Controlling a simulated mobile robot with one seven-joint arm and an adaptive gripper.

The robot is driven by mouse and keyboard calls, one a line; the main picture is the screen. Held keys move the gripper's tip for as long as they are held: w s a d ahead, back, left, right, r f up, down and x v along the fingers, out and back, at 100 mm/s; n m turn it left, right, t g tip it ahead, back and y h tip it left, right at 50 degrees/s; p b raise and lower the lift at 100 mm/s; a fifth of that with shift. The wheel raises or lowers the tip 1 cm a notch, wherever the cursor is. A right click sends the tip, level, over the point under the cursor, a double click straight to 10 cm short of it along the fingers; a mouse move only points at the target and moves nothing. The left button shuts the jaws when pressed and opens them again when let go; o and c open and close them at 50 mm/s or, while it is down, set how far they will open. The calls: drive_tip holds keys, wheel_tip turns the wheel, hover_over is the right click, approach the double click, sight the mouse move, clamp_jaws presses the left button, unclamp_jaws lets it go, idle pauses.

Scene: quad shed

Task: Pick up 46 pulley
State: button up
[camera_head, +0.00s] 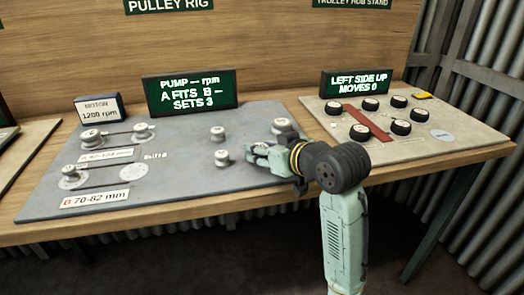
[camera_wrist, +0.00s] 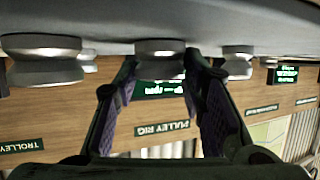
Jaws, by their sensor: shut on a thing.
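My gripper (camera_head: 256,152) reaches in from the right over the grey board. In the wrist view, which looks upside down, its two dark fingers (camera_wrist: 165,85) stand either side of a grey metal pulley (camera_wrist: 160,50). They are shut on it, and the board shows close beside it. In the head view the fingers mostly hide this pulley. No size number is readable on it, so I cannot tell whether it is the 46. Other loose pulleys stand nearby: one behind my gripper (camera_head: 283,126), one to its left (camera_head: 222,157) and one further back (camera_head: 217,133).
A PUMP sign (camera_head: 190,92) stands behind. At right, a trolley board (camera_head: 460,150) carries several black wheels (camera_head: 401,127). The board's front middle is clear.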

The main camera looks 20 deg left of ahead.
drive_tip(key=shift+r, duration=0.55)
drive_tip(key=shift+s+r, duration=0.15)
drive_tip(key=shift+r, duration=0.5)
drive_tip(key=shift+s+r, duration=0.15)
drive_tip(key=shift+r, duration=0.45)
drive_tip(key=s+r+b, duration=0.1)
drive_tip(key=s+b, duration=0.6)
drive_tip(key=s, duration=0.8)
drive_tip(key=shift+s+d+r, duration=0.15)
drive_tip(key=shift+s+d, duration=0.05)
drive_tip(key=shift+d, duration=0.05)
